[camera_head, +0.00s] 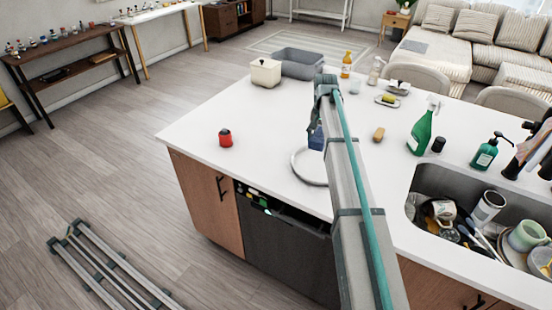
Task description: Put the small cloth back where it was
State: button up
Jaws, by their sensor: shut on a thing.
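My arm reaches up from the bottom over the white island counter (250,122) and bends down at its far end. My gripper (313,130) is mostly hidden behind the arm; only a dark sliver shows. A small blue piece, which looks like the small cloth (316,141), shows at the arm's left edge just below the gripper, which is shut on it. Most of it is hidden, and I cannot tell whether it touches the counter. A pale round rim (302,173) lies on the counter just below it, partly behind the arm.
A white box (265,72) and grey basin (298,64) stand at the back. The sink (416,207) holds several dishes.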

jog(key=s+a+r+b, duration=0.1)
jog(key=s+a+b, duration=0.35)
jog(key=a, duration=0.65)
jog(key=s+a+r+b, duration=0.1)
jog(key=s+a+b, duration=0.2)
jog(key=a+b, duration=0.5)
jog(key=m+p, duration=0.2)
jog(key=p, duration=0.5)
send_over(255, 157)
notch_tip(255, 157, down, 8)
jog(key=shift+a+f, duration=0.1)
jog(key=shift+f, duration=1.8)
jog(key=shift+f, duration=0.1)
jog(key=o, duration=1.1)
